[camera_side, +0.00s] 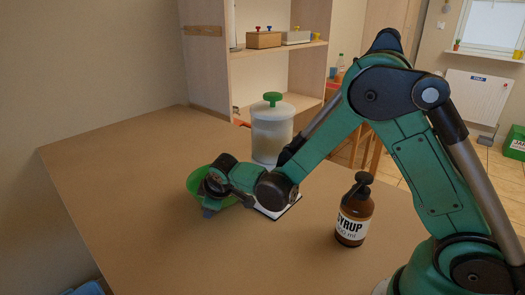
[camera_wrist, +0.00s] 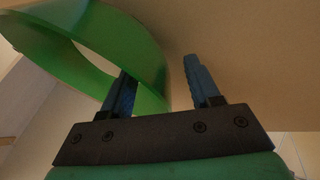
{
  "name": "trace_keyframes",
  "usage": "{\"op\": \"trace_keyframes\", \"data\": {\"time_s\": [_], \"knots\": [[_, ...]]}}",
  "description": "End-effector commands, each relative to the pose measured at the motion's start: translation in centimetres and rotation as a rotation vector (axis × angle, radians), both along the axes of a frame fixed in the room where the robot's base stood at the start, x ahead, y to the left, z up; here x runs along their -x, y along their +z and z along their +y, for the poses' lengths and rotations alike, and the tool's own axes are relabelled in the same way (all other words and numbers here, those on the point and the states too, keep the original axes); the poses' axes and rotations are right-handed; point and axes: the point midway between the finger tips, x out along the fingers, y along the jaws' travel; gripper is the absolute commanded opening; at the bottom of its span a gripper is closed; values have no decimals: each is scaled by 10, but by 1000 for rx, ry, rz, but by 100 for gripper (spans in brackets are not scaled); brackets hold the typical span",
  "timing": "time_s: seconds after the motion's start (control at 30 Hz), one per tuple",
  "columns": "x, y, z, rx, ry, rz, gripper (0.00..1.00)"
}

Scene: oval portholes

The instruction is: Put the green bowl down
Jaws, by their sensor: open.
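The green bowl (camera_side: 193,183) is at the left part of the brown table, partly hidden behind my gripper (camera_side: 210,208). It looks to be at table level, but its underside is hidden. In the wrist view the bowl (camera_wrist: 120,40) fills the upper left and looks tilted in the picture. My gripper (camera_wrist: 158,78) has its two blue fingers apart. Part of the bowl's wall shows between them, close to the left finger. The right finger stands clear of the bowl. I cannot tell whether the left finger touches it.
A brown syrup bottle (camera_side: 353,215) with a black pump stands to the right on the table (camera_side: 130,170). A whitish jar with a green knob (camera_side: 272,130) stands behind my arm. A flat white item with a dark edge (camera_side: 280,208) lies under my arm. The table's left and front are clear.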

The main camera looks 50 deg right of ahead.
Motion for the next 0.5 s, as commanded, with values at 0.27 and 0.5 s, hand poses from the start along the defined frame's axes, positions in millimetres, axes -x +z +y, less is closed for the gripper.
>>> {"op": "trace_keyframes", "data": {"time_s": [0.27,0.5], "knots": [[0,0,0,0,0,0,8],[0,0,0,0,0,0,0]]}}
